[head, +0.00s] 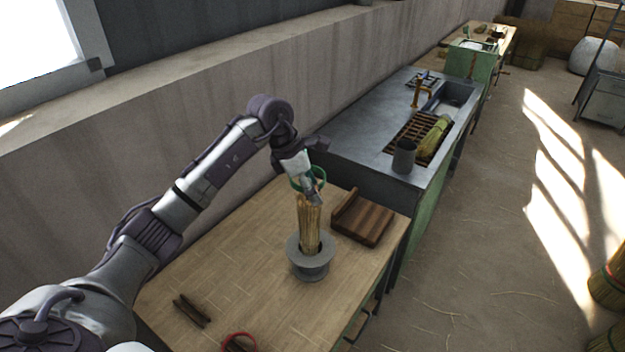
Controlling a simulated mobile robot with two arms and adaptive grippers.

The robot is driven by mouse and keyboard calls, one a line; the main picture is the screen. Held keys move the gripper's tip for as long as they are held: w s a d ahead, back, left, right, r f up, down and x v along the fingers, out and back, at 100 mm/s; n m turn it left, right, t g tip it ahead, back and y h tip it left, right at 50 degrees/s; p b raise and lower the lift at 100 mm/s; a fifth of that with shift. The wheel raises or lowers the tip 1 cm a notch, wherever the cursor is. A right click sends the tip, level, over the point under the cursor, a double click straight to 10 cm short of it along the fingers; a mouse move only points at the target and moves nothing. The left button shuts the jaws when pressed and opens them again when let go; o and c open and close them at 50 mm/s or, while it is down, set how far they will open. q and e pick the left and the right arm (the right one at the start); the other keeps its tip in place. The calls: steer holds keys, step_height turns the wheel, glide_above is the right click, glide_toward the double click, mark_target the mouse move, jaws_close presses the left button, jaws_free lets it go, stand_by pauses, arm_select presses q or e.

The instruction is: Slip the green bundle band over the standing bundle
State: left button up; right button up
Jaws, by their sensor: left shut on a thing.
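The standing bundle (308,226) is a sheaf of tan straw, upright in a grey round holder (311,265) on the wooden table. The green bundle band (321,174) is a ring at the height of the bundle's top. My left gripper (312,196) is shut on the band and points down right above the bundle. The gripper hides part of the ring and the bundle's top, so I cannot tell whether the band is around the bundle or only above it. My right gripper is not in view.
A brown wooden block (363,219) lies right of the holder. A red ring (238,341) and a small dark wooden piece (191,310) lie at the table's front. Behind stands a metal sink bench (350,135) with a grey cup (404,156). The table's left part is clear.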

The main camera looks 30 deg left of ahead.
arm_select(q)
steer(key=shift+f+b, duration=9.45)
steer(key=shift+f, duration=3.35)
steer(key=shift+d, duration=0.1)
steer(key=o, duration=1.2)
steer(key=shift+r, duration=0.1)
steer(key=v, duration=1.1)
steer(key=shift+s+a+r, duration=0.2)
steer(key=shift+r, duration=0.1)
